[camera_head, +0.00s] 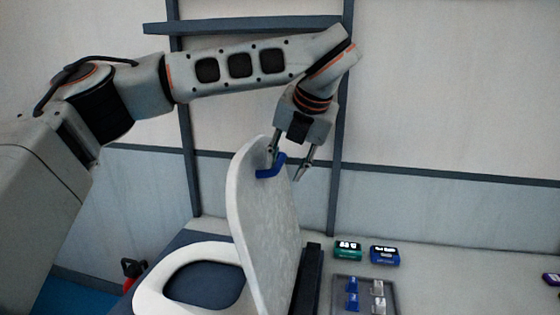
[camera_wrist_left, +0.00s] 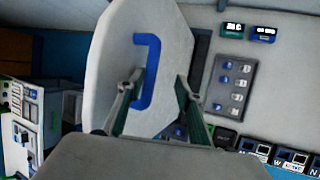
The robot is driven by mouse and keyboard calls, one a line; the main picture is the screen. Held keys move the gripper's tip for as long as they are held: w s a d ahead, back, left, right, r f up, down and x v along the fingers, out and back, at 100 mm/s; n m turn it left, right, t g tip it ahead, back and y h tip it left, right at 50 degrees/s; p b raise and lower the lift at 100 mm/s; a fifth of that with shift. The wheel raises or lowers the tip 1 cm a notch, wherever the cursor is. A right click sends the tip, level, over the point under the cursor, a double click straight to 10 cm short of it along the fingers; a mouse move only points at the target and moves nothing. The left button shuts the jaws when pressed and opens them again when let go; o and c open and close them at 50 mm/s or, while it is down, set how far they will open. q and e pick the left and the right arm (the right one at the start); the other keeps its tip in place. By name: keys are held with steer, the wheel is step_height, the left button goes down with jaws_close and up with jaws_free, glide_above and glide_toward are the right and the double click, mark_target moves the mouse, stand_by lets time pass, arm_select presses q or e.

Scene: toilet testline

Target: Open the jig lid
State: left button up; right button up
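The jig lid (camera_head: 262,230) is a pale grey oval panel. It stands raised, nearly upright, above the white seat ring (camera_head: 160,290); it also fills the middle of the left wrist view (camera_wrist_left: 115,60). A blue handle (camera_head: 268,172) is fixed near its upper edge and shows whole in the left wrist view (camera_wrist_left: 150,70). My left gripper (camera_head: 287,166) is open at the lid's top, with one finger at the handle and the other apart on the right. I cannot tell whether that finger touches the handle. My right gripper is in neither view.
Right of the lid, a green device (camera_head: 347,250) and a blue device (camera_head: 384,255) sit behind a grey switch panel (camera_head: 347,283). A frame post (camera_head: 340,130) rises behind. The bench at right is mostly clear.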

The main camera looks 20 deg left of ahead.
arm_select(q)
steer(key=shift+w+r, duration=0.15)
steer(key=shift+a, duration=0.1)
stand_by(0.5)
steer(key=v, duration=1.2)
